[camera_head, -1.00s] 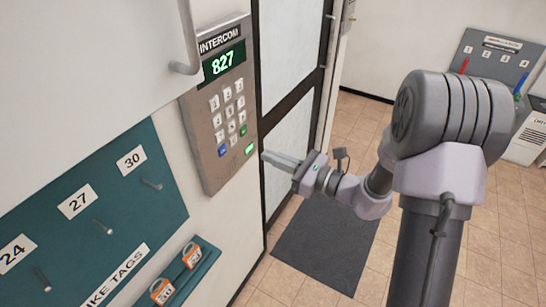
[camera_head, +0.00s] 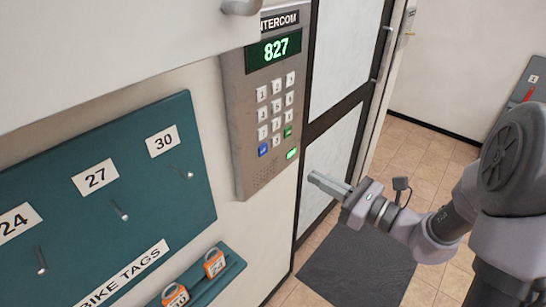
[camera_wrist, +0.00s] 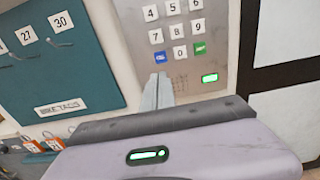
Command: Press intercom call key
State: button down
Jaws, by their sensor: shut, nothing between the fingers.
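The intercom (camera_head: 240,140) is a grey-brown wall panel with a lit display (camera_head: 275,47) reading 827. Below are white number keys, a blue key (camera_head: 264,150) at lower left and a green key (camera_head: 287,131) at lower right. A bright green lit bar (camera_head: 292,153) sits under the green key. My gripper (camera_head: 314,178) is shut and empty, its fingertips just right of and below the panel in the head view. In the wrist view the fingertips (camera_wrist: 158,79) appear just below the blue key (camera_wrist: 160,57), left of the lit bar (camera_wrist: 209,77). The green key (camera_wrist: 199,48) is uncovered. Contact is not visible.
A teal bike tags board (camera_head: 110,220) with hooks hangs left of the intercom. Orange tags (camera_head: 214,263) sit on a small ledge below it. A dark-framed door (camera_head: 335,115) stands to the right, with a dark mat (camera_head: 355,265) on the floor. A handle (camera_head: 240,7) juts out above.

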aim_at(264, 148)
jog(key=b+x, duration=0.2)
jog(key=x, duration=1.1)
jog(key=shift+a+f+b, duration=0.1)
jog(key=shift+b, duration=0.25)
jog(key=shift+w+a, duration=0.25)
jog(key=shift+w, duration=0.05)
jog(key=shift+w+a+r, duration=0.2)
jog(key=shift+w+a, duration=0.05)
jog(key=shift+a, duration=0.15)
jog(key=shift+r, duration=0.2)
